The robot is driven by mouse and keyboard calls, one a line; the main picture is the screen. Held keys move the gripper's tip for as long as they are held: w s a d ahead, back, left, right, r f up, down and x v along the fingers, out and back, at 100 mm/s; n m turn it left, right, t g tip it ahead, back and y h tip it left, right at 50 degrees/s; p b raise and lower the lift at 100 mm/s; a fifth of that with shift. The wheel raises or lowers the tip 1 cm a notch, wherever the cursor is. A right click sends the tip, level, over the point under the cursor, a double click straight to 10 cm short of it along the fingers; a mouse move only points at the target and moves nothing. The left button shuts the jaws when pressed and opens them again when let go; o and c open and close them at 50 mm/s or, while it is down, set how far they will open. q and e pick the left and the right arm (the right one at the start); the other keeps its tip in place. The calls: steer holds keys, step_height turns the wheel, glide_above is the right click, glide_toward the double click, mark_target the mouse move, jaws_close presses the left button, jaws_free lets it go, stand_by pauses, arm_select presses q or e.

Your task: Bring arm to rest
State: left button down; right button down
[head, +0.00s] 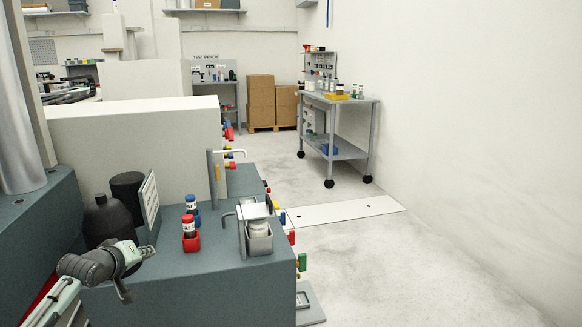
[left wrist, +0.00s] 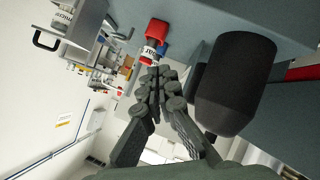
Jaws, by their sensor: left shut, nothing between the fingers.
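My left gripper (head: 124,282) is low at the left in the head view, in front of the bench top. In the left wrist view its dark fingers (left wrist: 157,88) meet at the tips, shut with nothing between them. A small labelled bottle in a red holder (head: 190,241) stands on the bench to its right; a red holder also shows past the fingertips in the wrist view (left wrist: 157,29). A black bottle (head: 106,220) stands just behind the gripper, and a dark bottle fills the right of the wrist view (left wrist: 235,85). My right gripper is not in view.
The blue-grey bench (head: 205,285) also carries a blue-held bottle (head: 193,212), a dark cylinder (head: 127,188), a sign (head: 149,197) and a metal fixture (head: 257,230). A wheeled cart (head: 345,149) and boxes (head: 261,102) stand farther back. The floor at right is clear.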

arm_select(q)
steer(key=s+a+f+m+g+y, duration=0.2)
steer(key=s+a+f+m+g, duration=0.15)
steer(key=s+f, duration=1)
steer(key=s+a+f+m+g+y, duration=0.1)
steer(key=s+a+f+m+g, duration=0.3)
steer(key=s+f, duration=0.9)
steer(key=s+a+f+m+g+y, duration=0.15)
steer(key=s+f, duration=0.25)
steer(key=s, duration=0.4)
steer(key=s+a+f+m+y, duration=0.1)
steer(key=s+a+f+m, duration=0.25)
steer(key=s, duration=0.45)
steer(key=s+d+f+n+h, duration=0.1)
steer(key=d+f+h, duration=0.1)
steer(key=d, duration=0.8)
steer(key=s+d+f+n+h, duration=0.1)
steer(key=d+f, duration=0.3)
steer(key=d, duration=0.7)
steer(key=shift+d+f+n+g+h, duration=0.25)
steer(key=shift+f+n+g+h, duration=0.1)
steer(key=shift+n+h, duration=0.2)
